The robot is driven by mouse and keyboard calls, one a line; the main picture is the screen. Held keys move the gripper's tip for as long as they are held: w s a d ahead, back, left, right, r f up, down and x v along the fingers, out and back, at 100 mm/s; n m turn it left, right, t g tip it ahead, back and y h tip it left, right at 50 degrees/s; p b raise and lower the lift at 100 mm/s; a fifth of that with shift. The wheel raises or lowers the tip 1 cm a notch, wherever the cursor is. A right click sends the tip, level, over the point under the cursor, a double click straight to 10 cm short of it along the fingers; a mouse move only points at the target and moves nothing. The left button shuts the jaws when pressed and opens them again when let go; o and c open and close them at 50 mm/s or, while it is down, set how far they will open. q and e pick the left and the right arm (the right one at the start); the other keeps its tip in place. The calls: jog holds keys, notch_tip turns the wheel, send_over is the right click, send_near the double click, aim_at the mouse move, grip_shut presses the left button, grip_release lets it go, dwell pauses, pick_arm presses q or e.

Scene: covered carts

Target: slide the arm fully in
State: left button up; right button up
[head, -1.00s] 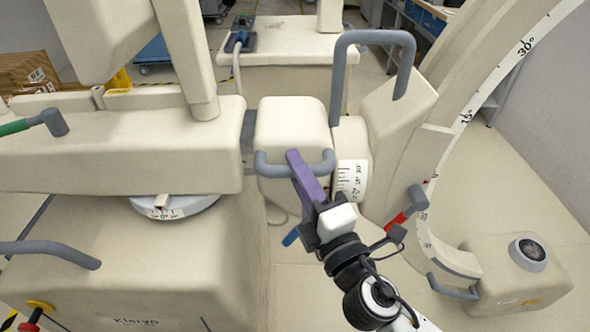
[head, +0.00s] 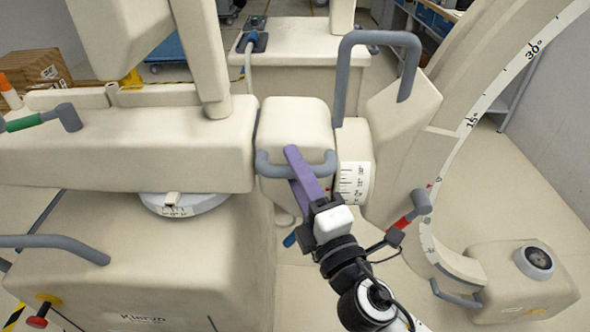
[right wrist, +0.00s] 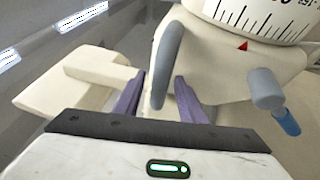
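The sliding arm's cream end block (head: 293,125) sits close against the right end of the long cream housing (head: 130,140), with only a thin dark gap between them. A grey handle (head: 268,166) bows across the block's front. My right gripper (head: 296,160), with purple fingers, reaches this handle from the front right. In the right wrist view the grey bar (right wrist: 168,60) lies between the two purple fingers (right wrist: 160,92), with some space visible beside it, so the gripper looks open around it. My left gripper is not in view.
A large curved C-shaped piece (head: 480,110) with angle marks stands at right. A tall grey handle (head: 345,75) rises beside the block. A red-and-grey lever (head: 413,210) is right of my wrist, and a green-gripped lever (head: 45,120) is at left. Floor is open at far right.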

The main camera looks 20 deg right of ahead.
jog(key=b+v, duration=0.4)
jog(key=v, duration=0.6)
jog(key=shift+s, duration=0.15)
dwell(0.4)
jog(key=shift+f, duration=0.1)
dwell(0.4)
jog(key=s+f+m+g, duration=0.3)
jog(key=f+m, duration=0.3)
jog(key=f, duration=0.6)
jog(key=s+d+f+m+g, duration=0.1)
jog(key=s+f+m+g, duration=0.3)
jog(key=f, duration=0.9)
jog(key=s+d+f+m+g, duration=0.1)
jog(key=s+f+m+g, duration=0.2)
jog(key=f+m, duration=0.5)
notch_tip(320, 180, down, 4)
jog(key=shift+s+d+f+g, duration=0.2)
jog(key=shift+s+g, duration=0.1)
jog(key=shift+g, duration=0.3)
